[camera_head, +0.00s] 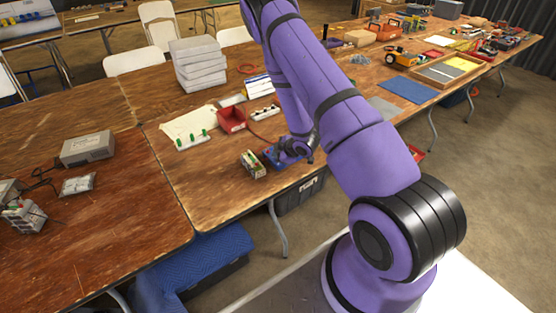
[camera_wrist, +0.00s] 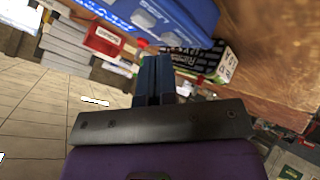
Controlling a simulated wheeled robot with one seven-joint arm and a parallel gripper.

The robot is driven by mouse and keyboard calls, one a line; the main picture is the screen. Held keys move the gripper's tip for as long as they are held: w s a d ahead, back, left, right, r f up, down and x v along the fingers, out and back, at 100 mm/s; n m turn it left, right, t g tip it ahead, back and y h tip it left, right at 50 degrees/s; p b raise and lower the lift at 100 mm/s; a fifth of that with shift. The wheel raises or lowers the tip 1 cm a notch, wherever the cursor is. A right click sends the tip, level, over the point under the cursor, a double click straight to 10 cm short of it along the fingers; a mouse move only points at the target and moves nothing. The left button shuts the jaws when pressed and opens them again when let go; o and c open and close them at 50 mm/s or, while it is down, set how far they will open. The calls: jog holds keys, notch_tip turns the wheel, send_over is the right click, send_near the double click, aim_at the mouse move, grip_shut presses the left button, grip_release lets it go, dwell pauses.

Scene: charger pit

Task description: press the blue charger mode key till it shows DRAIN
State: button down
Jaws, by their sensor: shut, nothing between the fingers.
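A blue charger (camera_head: 271,155) lies on the wooden table near its front edge, partly hidden by my gripper (camera_head: 287,153). In the wrist view the blue charger (camera_wrist: 170,22) fills the top, with pale grey keys and white lettering too blurred to read. I cannot see which key is the mode key, nor a readable display. My gripper (camera_wrist: 153,60) is shut and empty, its fingertips close to the charger's lower edge in the wrist view. I cannot tell whether they touch it.
A battery-like pack (camera_head: 253,164) stands just left of the charger. A red bin (camera_head: 232,119), a white strip with green pieces (camera_head: 193,140) and stacked pale boxes (camera_head: 197,65) stand behind. A blue mat (camera_head: 406,90) lies farther right. The table front left of the pack is clear.

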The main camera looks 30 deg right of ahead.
jog(key=shift+f, duration=0.35)
dwell(0.6)
dwell(0.3)
jog(key=shift+r, duration=0.75)
jog(key=shift+r, duration=2.55)
